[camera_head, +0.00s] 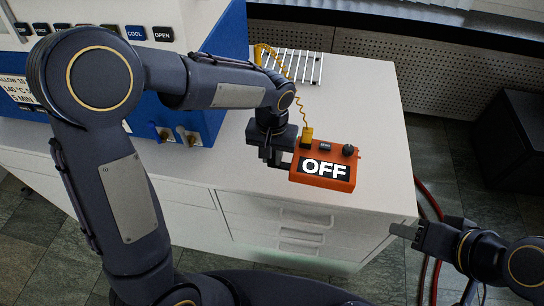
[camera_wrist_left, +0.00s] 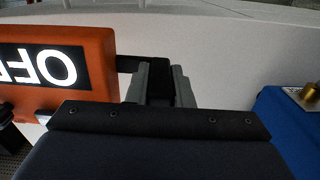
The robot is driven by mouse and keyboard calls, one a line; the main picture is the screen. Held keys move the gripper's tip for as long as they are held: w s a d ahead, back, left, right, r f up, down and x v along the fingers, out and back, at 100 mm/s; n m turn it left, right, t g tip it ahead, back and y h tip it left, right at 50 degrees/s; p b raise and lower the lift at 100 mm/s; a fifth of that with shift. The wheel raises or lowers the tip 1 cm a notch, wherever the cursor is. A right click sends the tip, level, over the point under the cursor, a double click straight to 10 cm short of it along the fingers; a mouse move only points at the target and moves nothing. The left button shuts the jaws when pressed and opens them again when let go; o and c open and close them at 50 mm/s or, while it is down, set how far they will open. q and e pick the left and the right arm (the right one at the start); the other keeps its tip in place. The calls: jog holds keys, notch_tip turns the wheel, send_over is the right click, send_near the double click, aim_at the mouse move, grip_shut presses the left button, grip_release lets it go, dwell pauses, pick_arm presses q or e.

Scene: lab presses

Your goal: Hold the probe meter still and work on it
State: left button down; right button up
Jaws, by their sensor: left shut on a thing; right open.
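The orange probe meter (camera_head: 323,172) lies on the white counter near its front edge, its display reading OFF. It has a dark knob, a small dark button and a yellow plug with a coiled yellow cord on top. My left gripper (camera_head: 272,157) is at its left side, shut on a dark bar that sticks out of the meter. In the left wrist view the fingers (camera_wrist_left: 160,85) close around this bar beside the orange case (camera_wrist_left: 100,62). My right gripper (camera_head: 405,232) is open and empty, in front of the counter's right corner, apart from the meter.
A wire rack (camera_head: 290,66) stands at the back of the white counter (camera_head: 372,110). A blue and white machine (camera_head: 215,50) with labelled buttons fills the left. Drawers (camera_head: 285,225) face the front. Red hoses (camera_head: 428,200) hang right of the counter. The counter right of the meter is clear.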

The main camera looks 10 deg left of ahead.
pick_arm(q)
jog(key=shift+w+a+f+b, duration=0.25)
jog(key=shift+w+f+b, duration=0.25)
jog(key=shift+w+f, duration=0.85)
jog(key=shift+w+a+f+b, duration=0.3)
jog(key=shift+w+f+b, duration=0.2)
jog(key=shift+w+f, duration=0.75)
jog(key=shift+w+a+f+b, duration=0.25)
jog(key=shift+w+f+b, duration=0.25)
jog(key=shift+w+f, duration=0.85)
pick_arm(e)
jog(key=shift+f, duration=1.55)
pick_arm(q)
jog(key=shift+w+r, duration=0.2)
jog(key=shift+r, duration=0.05)
jog(key=shift+f, duration=0.3)
pick_arm(e)
jog(key=shift+f, duration=0.2)
jog(key=shift+c, duration=0.4)
